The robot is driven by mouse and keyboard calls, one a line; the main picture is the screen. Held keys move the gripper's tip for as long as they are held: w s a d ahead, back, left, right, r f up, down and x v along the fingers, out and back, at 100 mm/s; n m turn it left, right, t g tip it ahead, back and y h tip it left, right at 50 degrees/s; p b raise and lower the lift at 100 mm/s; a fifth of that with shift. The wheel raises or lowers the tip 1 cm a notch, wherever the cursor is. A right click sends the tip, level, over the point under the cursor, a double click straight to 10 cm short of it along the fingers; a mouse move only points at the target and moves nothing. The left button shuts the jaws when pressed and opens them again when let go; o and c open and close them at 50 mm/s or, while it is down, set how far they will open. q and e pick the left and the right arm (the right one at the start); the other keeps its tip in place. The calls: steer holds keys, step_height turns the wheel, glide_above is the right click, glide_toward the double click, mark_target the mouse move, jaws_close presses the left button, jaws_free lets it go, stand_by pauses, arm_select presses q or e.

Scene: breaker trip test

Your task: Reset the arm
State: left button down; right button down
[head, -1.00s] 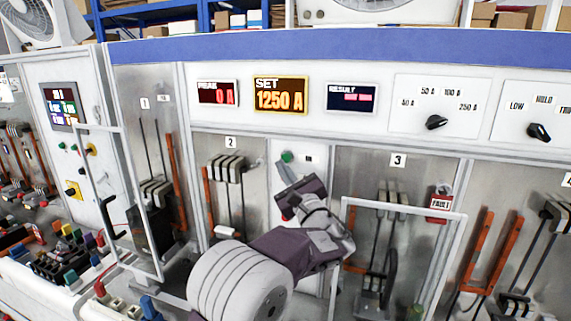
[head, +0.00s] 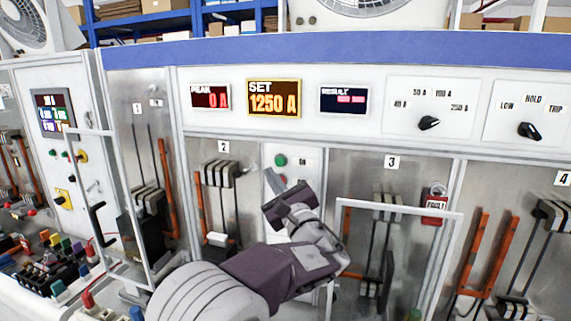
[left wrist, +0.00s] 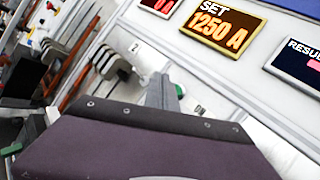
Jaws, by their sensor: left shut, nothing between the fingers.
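My left gripper (head: 274,181) is in the middle of the head view, in front of the white panel strip between bays 2 and 3. Its fingers are shut and empty, pointing up towards the panel. A green button (head: 281,160) sits on that strip just above the fingertips, apart from them in the picture. In the left wrist view the grey fingers (left wrist: 161,92) stand before the panel near the "2" label. The SET display (head: 274,98) reads 1250 A, PEAK (head: 210,96) reads 0 A, and RESULT (head: 345,99) is too small to read. My right gripper is not in view.
A clear framed door (head: 397,207) stands at bay 3, with a red FAULT tag (head: 434,208) beside it. Another open framed door (head: 137,210) is at bay 1. Rotary knobs (head: 429,123) are on the upper right panel. Coloured terminals (head: 70,262) lie at lower left.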

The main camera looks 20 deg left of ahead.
arm_select(q)
steer(key=s+a+f+n+g, duration=0.4)
steer(key=s+a+f+g, duration=0.4)
steer(key=a+f, duration=0.4)
steer(key=s+d+f+n+g+h+b, duration=0.1)
steer(key=s+f+n+g+h, duration=0.15)
steer(key=s+f, duration=0.4)
steer(key=s+d+f+n+g+h, duration=0.2)
steer(key=s+f+h, duration=0.15)
steer(key=f, duration=0.65)
steer(key=s+d+f+n+h, duration=0.4)
steer(key=d+f+n, duration=0.2)
steer(key=d, duration=0.2)
steer(key=s+d+f+n+g+h, duration=0.1)
steer(key=s+d+f+n+h, duration=0.2)
steer(key=d+f+n+h, duration=0.2)
steer(key=d+f+n, duration=0.2)
steer(key=d, duration=0.2)
steer(key=shift+s+h, duration=0.3)
steer(key=shift+s, duration=0.05)
